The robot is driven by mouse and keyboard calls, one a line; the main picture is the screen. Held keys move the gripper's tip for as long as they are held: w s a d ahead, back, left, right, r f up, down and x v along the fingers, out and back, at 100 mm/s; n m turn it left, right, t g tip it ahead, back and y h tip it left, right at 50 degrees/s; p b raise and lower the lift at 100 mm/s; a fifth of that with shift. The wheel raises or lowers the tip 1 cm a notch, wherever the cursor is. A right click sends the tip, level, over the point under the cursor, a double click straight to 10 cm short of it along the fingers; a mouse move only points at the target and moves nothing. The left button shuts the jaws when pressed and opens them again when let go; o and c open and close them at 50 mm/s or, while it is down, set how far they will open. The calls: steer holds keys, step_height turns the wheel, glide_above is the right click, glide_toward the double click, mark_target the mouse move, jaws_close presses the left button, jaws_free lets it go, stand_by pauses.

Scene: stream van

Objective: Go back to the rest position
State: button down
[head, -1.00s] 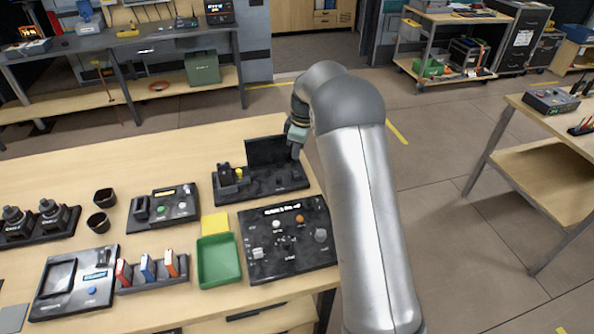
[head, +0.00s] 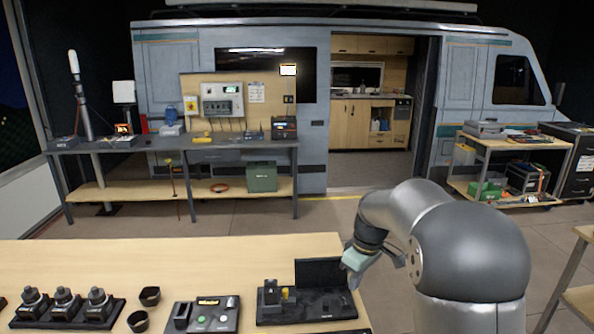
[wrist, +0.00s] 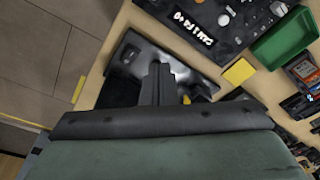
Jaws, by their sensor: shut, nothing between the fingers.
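My gripper (head: 350,276) hangs at the right edge of the workbench (head: 225,252), beside the upright back panel of a black stand (head: 323,273). In the wrist view its dark fingers (wrist: 158,78) are together with nothing between them. The black stand also shows below the fingers in the wrist view (wrist: 190,62), partly hidden by them. A yellow part (head: 288,291) sits on the stand's left side. I cannot tell from the pictures how high the fingertips are above the stand.
Several dark knobbed units (head: 64,300), two dark cups (head: 150,295) and a black device (head: 208,314) stand on the bench. The wrist view shows a control panel (wrist: 218,18), a green tray (wrist: 285,38) and a yellow pad (wrist: 238,72). Open floor lies behind the bench.

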steer(key=s+m+h, duration=0.1)
steer(key=s+m, duration=0.8)
steer(key=s, duration=2.2)
steer(key=shift+r, duration=0.15)
steer(key=shift+a, duration=0.1)
